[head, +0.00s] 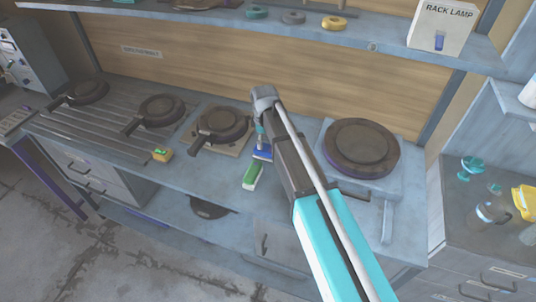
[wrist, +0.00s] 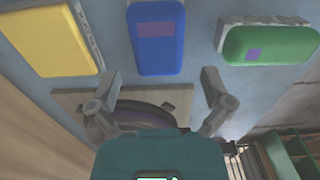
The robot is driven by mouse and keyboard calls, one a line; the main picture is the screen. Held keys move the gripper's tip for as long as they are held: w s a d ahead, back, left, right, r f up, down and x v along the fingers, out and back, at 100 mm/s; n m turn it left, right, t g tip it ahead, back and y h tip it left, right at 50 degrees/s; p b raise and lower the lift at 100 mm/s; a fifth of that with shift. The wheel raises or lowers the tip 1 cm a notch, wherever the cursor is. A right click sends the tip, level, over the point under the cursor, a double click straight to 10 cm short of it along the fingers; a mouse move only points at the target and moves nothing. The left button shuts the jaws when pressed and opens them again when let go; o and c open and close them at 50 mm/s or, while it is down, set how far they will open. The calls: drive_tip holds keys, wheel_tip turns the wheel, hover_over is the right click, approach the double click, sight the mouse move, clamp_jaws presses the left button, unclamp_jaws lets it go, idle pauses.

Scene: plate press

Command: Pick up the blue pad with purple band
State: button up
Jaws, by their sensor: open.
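The blue pad (wrist: 156,40) with a purple band lies on the worktop, top centre in the wrist view. In the head view a small part of the blue pad (head: 262,153) shows beside my arm. My gripper (wrist: 160,86) is open and empty, its two fingers spread to either side of the pad's line, with the pad beyond the fingertips. A green pad (wrist: 270,45) with a purple square lies to the right, and a yellow pad (wrist: 46,40) to the left. In the head view my arm hides much of this area.
Dark pans (head: 220,125) stand on the worktop left of my arm. A round plate press (head: 361,147) stands to the right. A small yellow and green block (head: 162,154) lies near the front edge. A shelf (head: 380,32) with a RACK LAMP box (head: 441,27) runs above.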

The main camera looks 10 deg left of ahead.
sight(265, 148)
drive_tip(key=shift+f, duration=0.1)
idle(0.3)
wheel_tip(265, 148, down, 5)
drive_tip(key=b, duration=0.5)
drive_tip(key=shift+d, duration=0.15)
idle(0.5)
drive_tip(key=c, duration=1)
drive_tip(key=shift+o, duration=0.2)
drive_tip(key=shift+r, duration=0.25)
